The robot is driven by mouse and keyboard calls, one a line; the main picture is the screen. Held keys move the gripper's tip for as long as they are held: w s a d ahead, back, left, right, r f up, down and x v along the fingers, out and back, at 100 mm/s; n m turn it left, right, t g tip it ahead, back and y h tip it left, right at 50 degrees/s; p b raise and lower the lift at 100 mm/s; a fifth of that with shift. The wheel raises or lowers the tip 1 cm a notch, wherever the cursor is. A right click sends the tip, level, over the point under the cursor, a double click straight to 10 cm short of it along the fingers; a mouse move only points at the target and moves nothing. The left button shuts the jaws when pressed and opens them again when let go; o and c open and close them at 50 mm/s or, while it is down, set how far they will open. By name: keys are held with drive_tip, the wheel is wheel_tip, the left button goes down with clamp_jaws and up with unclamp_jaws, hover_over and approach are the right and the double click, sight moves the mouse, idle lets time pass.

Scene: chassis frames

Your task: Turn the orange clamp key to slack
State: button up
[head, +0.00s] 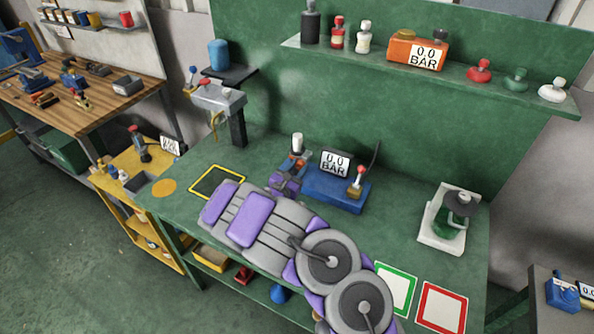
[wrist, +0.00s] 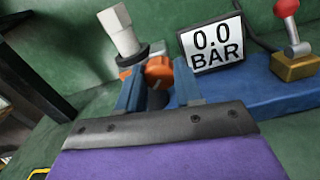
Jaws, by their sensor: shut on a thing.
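The orange clamp key (wrist: 159,69) shows as a rounded orange knob between the two blue fingers of my gripper (wrist: 157,88) in the wrist view. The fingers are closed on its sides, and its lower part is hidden. Left of it stands a white hex-topped part (wrist: 122,32) in a dark collar, tilted in this view. In the head view my gripper (head: 293,168) is at the left end of the blue base (head: 325,188), below the white part (head: 297,142). The key's angle is hard to tell.
A display reading 0.0 BAR (head: 336,162) and a red-knobbed lever (head: 358,182) stand on the blue base, right of my gripper. A yellow-outlined square (head: 217,181) lies left on the green bench. Green (head: 397,289) and red (head: 441,307) framed squares lie at the front right.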

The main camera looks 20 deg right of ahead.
idle(0.3)
drive_tip(key=o, duration=1)
drive_tip(key=shift+o, duration=0.2)
drive_tip(key=p+v, duration=0.3)
drive_tip(key=v, duration=1.4)
drive_tip(key=shift+a, duration=0.25)
drive_tip(key=shift+f, duration=0.1)
